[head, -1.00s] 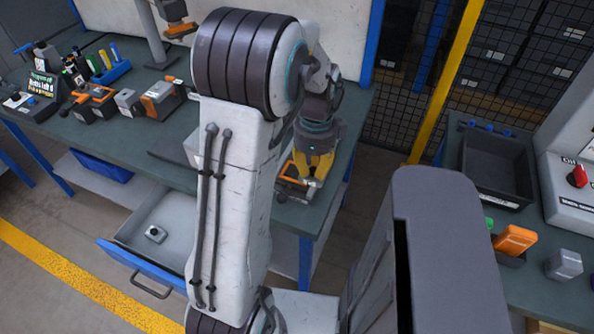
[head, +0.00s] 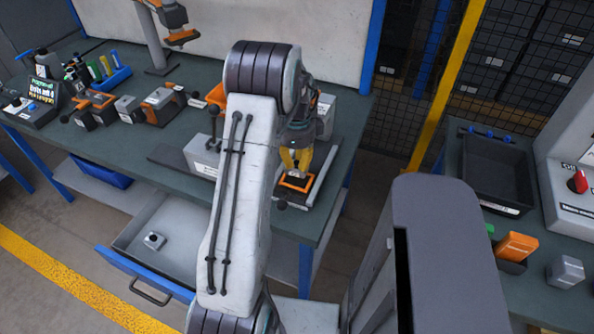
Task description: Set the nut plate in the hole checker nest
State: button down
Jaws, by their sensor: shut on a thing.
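My gripper (head: 297,164) has yellow fingers and points down at the right end of the green bench. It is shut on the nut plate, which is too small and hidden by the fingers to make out. I cannot tell whether the plate touches the nest. My arm hides part of the bench behind it.
A white block with a lever (head: 203,152) stands left of my arm. Orange and grey fixtures (head: 158,103) and a blue tool rack (head: 110,76) are farther left. An open drawer (head: 170,235) holds a small grey part. A dark bin (head: 497,172) is on the right bench.

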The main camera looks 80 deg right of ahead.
aim_at(297, 171)
jog(key=shift+f+b, duration=0.9)
jog(key=shift+f, duration=0.95)
jog(key=shift+f, duration=0.15)
jog(key=c, duration=1.3)
grip_release()
